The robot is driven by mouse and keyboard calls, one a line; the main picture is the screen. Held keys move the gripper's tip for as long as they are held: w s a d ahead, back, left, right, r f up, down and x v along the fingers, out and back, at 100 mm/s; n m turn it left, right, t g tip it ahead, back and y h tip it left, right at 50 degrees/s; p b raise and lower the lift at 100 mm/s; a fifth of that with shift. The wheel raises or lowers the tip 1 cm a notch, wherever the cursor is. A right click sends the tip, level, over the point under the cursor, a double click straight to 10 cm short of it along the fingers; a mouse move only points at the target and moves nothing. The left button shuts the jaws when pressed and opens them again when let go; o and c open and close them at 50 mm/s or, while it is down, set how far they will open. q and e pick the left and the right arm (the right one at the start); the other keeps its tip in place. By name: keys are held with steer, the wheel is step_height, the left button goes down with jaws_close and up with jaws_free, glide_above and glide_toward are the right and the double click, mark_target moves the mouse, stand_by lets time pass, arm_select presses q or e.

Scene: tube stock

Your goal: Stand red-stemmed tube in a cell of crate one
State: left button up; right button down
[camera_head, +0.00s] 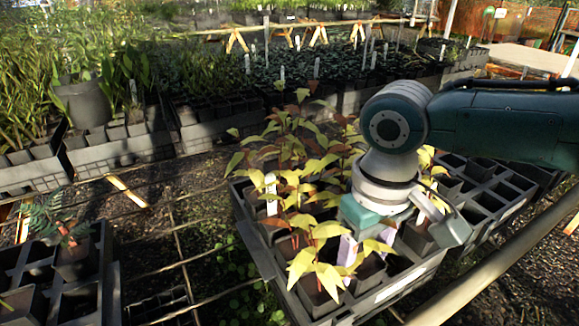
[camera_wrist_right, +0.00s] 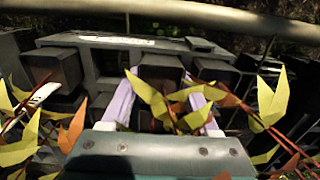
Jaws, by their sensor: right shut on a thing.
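My right gripper (camera_head: 367,254) reaches down into the middle crate (camera_head: 392,287), its lilac fingers on either side of a dark tube (camera_head: 371,268). In the right wrist view the gripper (camera_wrist_right: 160,103) is shut on this tube (camera_wrist_right: 160,68), which has yellow-green leaves and reddish stems. The tube looks roughly upright at the crate's near side; leaves hide its lower part, and I cannot tell whether it is seated in a cell. Another tube (camera_head: 76,262) with a red stem and ferny leaves stands in the left crate (camera_head: 110,288). Which crate is crate one, I cannot tell. My left gripper is out of view.
Several yellow-leaved plants crowd the middle crate, with a white label (camera_head: 270,190) among them. Empty cells show in the left crate and at the middle crate's right. A pale rail (camera_head: 500,262) crosses at the lower right. Full crates line the back; wire mesh lies between crates.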

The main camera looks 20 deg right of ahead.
steer(key=shift+f, duration=0.15)
steer(key=shift+c, duration=2.1)
jaws_free()
steer(key=o, duration=0.4)
steer(key=shift+c, duration=0.2)
step_height(320, 180, up, 9)
steer(key=p, duration=0.2)
steer(key=shift+d+f+p, duration=0.1)
steer(key=shift+f+p, duration=0.05)
steer(key=shift+p, duration=0.2)
steer(key=shift+r, duration=0.6)
